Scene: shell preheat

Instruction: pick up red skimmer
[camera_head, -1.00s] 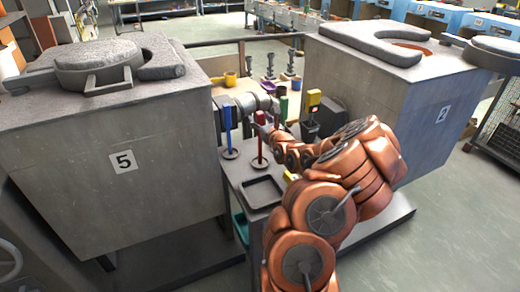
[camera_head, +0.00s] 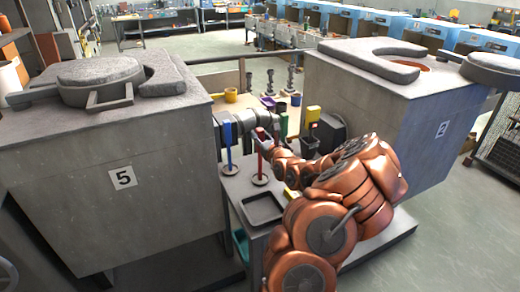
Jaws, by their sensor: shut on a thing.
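The red skimmer (camera_head: 261,160) stands upright on the grey stand, its round disc low down at the table top. My gripper (camera_head: 264,136), small in this view, is at the upper end of the red handle and is shut on it. The fingers are partly hidden by the handle and my copper-coloured arm. I see no clear gap between the disc and the stand.
A blue skimmer (camera_head: 228,147) stands just left of the red one. A black square tray (camera_head: 262,209) lies in front. A green-handled tool (camera_head: 284,126) and a yellow-topped tool (camera_head: 313,115) are behind. Furnaces 5 (camera_head: 110,150) and 2 (camera_head: 400,110) flank the stand.

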